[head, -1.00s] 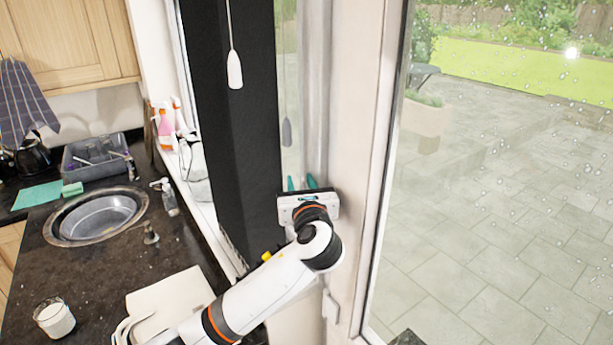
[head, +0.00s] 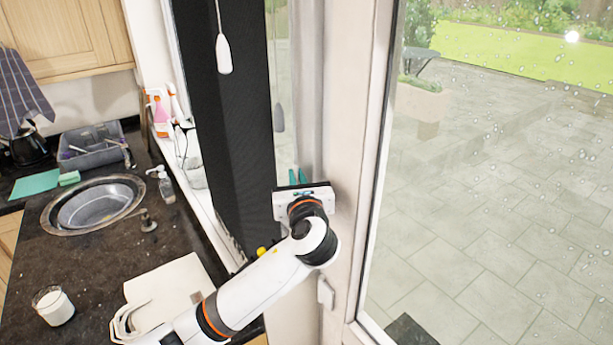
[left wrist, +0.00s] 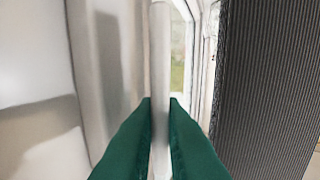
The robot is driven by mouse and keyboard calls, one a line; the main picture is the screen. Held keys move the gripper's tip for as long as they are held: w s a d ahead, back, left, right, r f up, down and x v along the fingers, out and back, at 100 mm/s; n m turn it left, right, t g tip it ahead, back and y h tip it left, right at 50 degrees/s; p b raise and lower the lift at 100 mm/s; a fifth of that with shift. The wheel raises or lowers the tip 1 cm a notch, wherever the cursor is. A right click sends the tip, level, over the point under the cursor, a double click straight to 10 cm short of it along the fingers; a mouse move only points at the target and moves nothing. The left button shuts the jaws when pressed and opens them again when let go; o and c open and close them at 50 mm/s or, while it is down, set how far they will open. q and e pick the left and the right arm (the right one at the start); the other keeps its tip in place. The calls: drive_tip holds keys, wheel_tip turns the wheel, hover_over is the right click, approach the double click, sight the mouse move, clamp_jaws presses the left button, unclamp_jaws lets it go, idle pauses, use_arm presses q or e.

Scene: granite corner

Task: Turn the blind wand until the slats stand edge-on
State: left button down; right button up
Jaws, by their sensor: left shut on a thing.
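The blind (head: 225,130) is a dark, finely ribbed panel hanging left of the window post in the head view. Its dark ribbed face fills the right of the left wrist view (left wrist: 270,80); I cannot make out single slats or their tilt. The wand (left wrist: 160,60) is a pale upright rod between my green fingertips in the left wrist view. My left gripper (head: 298,177) is shut on it, just right of the blind's lower part; it also shows in the left wrist view (left wrist: 160,105). I cannot pick out the wand in the head view. My right gripper is not in view.
A white cord pull (head: 223,52) hangs before the blind. The window post (head: 350,150) stands close right of my gripper, with a glass pane beyond. Left lie the dark counter (head: 80,270), round sink (head: 95,205), glass of milk (head: 53,306) and spray bottles (head: 160,110).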

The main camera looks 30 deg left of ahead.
use_arm(q)
drive_tip(key=shift+s+d+r, duration=0.1)
drive_tip(key=shift+s+d, duration=0.35)
drive_tip(key=shift+d, duration=0.1)
drive_tip(key=shift+r, duration=0.2)
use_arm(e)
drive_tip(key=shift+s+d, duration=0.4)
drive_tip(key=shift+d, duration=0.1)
use_arm(q)
drive_tip(key=shift+r+n+g+y, duration=0.2)
drive_tip(key=shift+n+g+y, duration=0.3)
drive_tip(key=shift+n+y, duration=0.1)
drive_tip(key=shift+r, duration=0.1)
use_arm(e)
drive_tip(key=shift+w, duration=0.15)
use_arm(q)
drive_tip(key=c, duration=1.5)
unclamp_jaws()
drive_tip(key=shift+w+d, duration=0.1)
drive_tip(key=shift+d, duration=0.05)
